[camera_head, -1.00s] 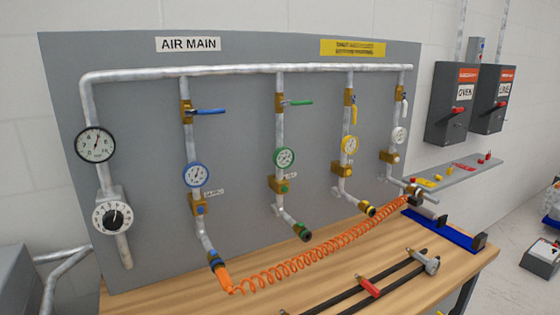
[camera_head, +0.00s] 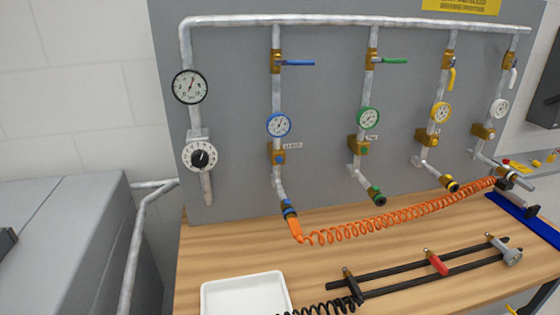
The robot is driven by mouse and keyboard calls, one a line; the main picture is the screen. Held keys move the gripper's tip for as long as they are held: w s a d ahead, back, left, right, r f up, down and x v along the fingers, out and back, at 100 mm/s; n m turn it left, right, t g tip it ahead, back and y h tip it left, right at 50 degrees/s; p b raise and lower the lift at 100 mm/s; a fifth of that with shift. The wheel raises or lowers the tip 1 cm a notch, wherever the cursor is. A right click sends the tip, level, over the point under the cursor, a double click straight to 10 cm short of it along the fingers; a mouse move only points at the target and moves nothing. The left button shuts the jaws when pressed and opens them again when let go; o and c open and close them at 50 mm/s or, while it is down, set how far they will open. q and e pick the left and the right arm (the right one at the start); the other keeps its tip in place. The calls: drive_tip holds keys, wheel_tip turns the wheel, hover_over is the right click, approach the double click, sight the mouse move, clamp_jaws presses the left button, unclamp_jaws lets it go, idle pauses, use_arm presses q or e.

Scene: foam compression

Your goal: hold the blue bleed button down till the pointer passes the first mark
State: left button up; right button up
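The blue-rimmed gauge (camera_head: 278,124) hangs on the second vertical pipe of the grey panel. Its pointer is too small to read. Below it is a brass block (camera_head: 277,154) with a small blue button (camera_head: 281,159) on its front. A blue lever handle (camera_head: 299,63) sticks out sideways to the right from the valve above the gauge. An orange coiled hose (camera_head: 380,223) is attached at the bottom of this pipe. Neither of my grippers shows in the head view.
Green (camera_head: 371,117), yellow (camera_head: 441,112) and white (camera_head: 499,108) gauges stand on pipes to the right. A white tray (camera_head: 208,297) and a black rail fixture (camera_head: 400,281) lie on the wooden bench (camera_head: 215,258). A grey cabinet (camera_head: 60,230) stands at left.

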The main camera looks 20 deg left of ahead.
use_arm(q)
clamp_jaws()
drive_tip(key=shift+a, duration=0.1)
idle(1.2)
